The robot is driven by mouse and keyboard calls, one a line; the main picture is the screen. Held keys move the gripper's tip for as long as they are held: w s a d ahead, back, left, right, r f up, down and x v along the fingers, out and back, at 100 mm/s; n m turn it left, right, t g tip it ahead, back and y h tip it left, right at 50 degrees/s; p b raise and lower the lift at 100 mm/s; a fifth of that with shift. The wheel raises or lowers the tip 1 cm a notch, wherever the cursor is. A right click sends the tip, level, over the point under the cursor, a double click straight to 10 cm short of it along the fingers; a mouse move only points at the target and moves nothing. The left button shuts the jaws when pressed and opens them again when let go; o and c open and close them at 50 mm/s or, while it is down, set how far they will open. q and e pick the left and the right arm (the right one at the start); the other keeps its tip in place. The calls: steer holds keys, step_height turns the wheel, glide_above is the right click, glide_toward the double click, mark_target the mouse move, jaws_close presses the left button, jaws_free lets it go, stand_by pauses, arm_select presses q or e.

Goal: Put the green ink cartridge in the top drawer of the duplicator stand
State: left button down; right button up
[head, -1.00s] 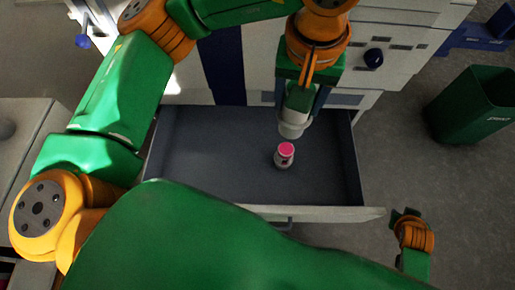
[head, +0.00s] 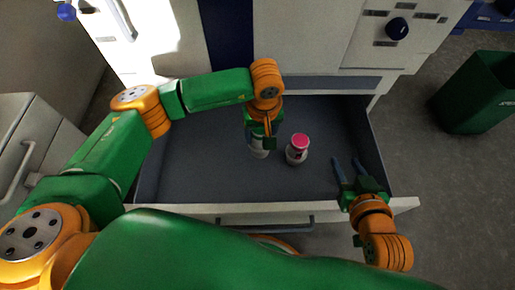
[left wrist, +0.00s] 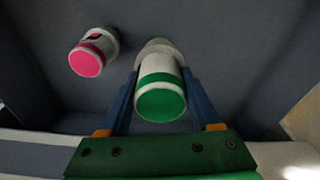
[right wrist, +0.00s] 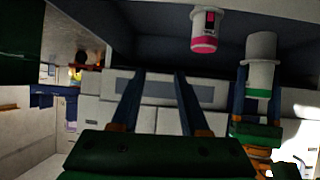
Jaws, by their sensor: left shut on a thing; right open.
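The green ink cartridge, a white bottle with a green band and end, is between the fingers of my left gripper (head: 261,143). In the left wrist view, the cartridge (left wrist: 160,92) has its green end facing the camera and the fingers pressed along both sides. It also shows in the right wrist view (right wrist: 261,62). It is upright inside the open drawer (head: 190,180) of the stand, low over the floor; I cannot tell whether it touches. My right gripper (head: 347,172) is open and empty above the drawer's front right part.
A pink-topped cartridge (head: 297,150) stands on the drawer floor just right of the green one. The drawer's front panel (head: 230,213) is near me. A green bin (head: 478,98) stands on the floor at right. The drawer's left part is clear.

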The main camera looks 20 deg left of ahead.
mark_target(261, 144)
arm_select(q)
step_height(261, 144, down, 5)
steer(key=shift+d+r+b, duration=0.1)
steer(key=shift+r+b, duration=0.05)
steer(key=shift+b, duration=0.6)
step_height(261, 144, down, 4)
steer(key=shift+r+b, duration=0.15)
steer(key=shift+b, duration=0.65)
arm_select(e)
step_height(261, 144, up, 21)
steer(key=s+a+n+t+y, duration=0.1)
steer(key=t+y, duration=0.4)
steer(key=t, duration=0.7)
steer(key=shift+a+r+n+t, duration=0.15)
steer(key=shift+a+n+t, duration=0.2)
steer(key=shift+a, duration=0.45)
steer(key=shift+s+r, duration=0.2)
steer(key=shift+s, duration=0.05)
arm_select(q)
steer(key=shift+c, duration=0.5)
jaws_free()
arm_select(e)
steer(key=shift+s+r+t+y, duration=0.55)
steer(key=shift+y, duration=0.05)
